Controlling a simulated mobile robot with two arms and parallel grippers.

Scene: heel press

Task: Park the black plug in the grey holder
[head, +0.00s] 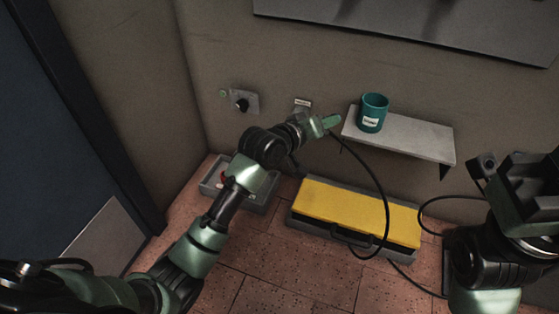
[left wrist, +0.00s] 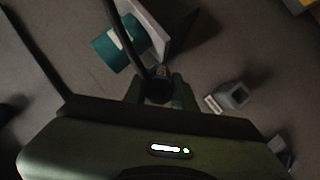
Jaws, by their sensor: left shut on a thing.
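My left gripper (head: 328,123) is up near the wall, between the small wall fixture and the shelf. It is shut on the black plug (left wrist: 159,86), which shows between the fingers in the left wrist view. A black cable (head: 384,190) hangs from the plug toward the floor. The grey holder (left wrist: 235,95) is a small square block with an opening, on the wall beside a pale label. It is apart from the plug, to its right in the wrist view. In the head view my arm mostly hides the holder. My right gripper (head: 525,185) is at the right edge, its jaws unclear.
A teal mug (head: 373,112) stands on the grey wall shelf (head: 420,142), close to my left gripper. A wall plate with a black knob (head: 242,104) is to the left. Below are a yellow-topped case (head: 350,208) and a grey tray (head: 211,180) on the tiled floor.

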